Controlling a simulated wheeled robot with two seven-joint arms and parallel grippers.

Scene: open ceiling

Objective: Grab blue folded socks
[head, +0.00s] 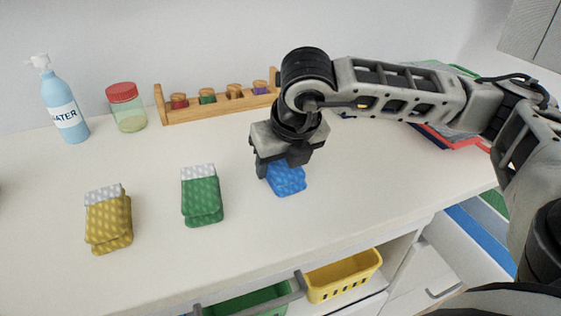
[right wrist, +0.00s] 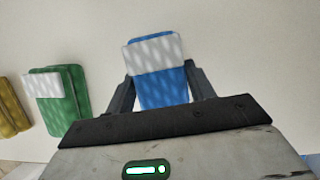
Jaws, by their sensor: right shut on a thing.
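The blue folded socks (head: 289,181) are on the white counter, right of the green socks. My right gripper (head: 275,170) is over them from above, shut on them, and covers their far part in the head view. In the right wrist view the blue socks (right wrist: 160,88), with a white patterned band, sit between the two fingers (right wrist: 160,95). They appear at counter level; I cannot tell whether they are lifted. My left gripper is not in view.
Green folded socks (head: 202,197) and yellow folded socks (head: 108,222) lie to the left. Green (head: 245,302) and yellow baskets (head: 343,277) sit below the front edge.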

